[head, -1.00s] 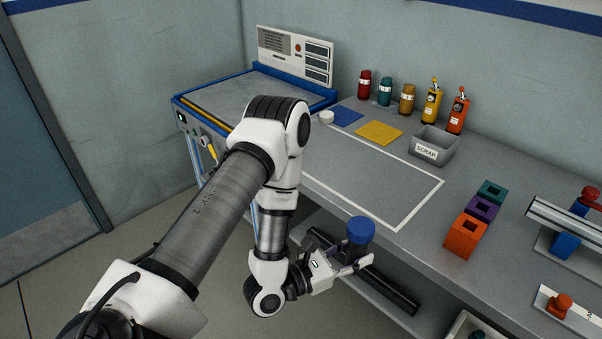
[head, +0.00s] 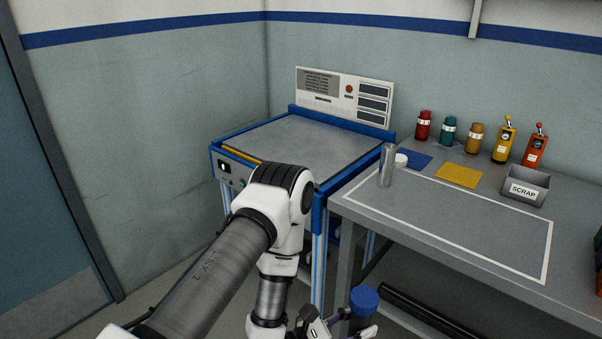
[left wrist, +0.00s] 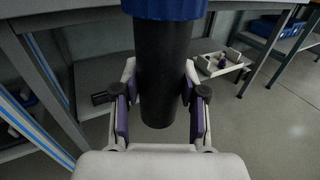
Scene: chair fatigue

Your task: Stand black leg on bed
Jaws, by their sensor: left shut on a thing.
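My left gripper (head: 345,328) is at the bottom of the head view, in front of the bench and below its top. It is shut on the black leg, a dark upright cylinder with a blue cap (head: 364,299). In the left wrist view the black leg (left wrist: 162,65) stands between the two fingers (left wrist: 158,112), its lower end hanging free over the floor. The bed (head: 300,145) is a flat grey plate in a blue frame, back and left of the gripper. It is bare. My right gripper is not in view.
Coloured bottles (head: 447,134) and a scrap bin (head: 526,187) line the back. A control panel (head: 345,95) rises behind the bed. The white-outlined bench area (head: 460,232) is mostly clear.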

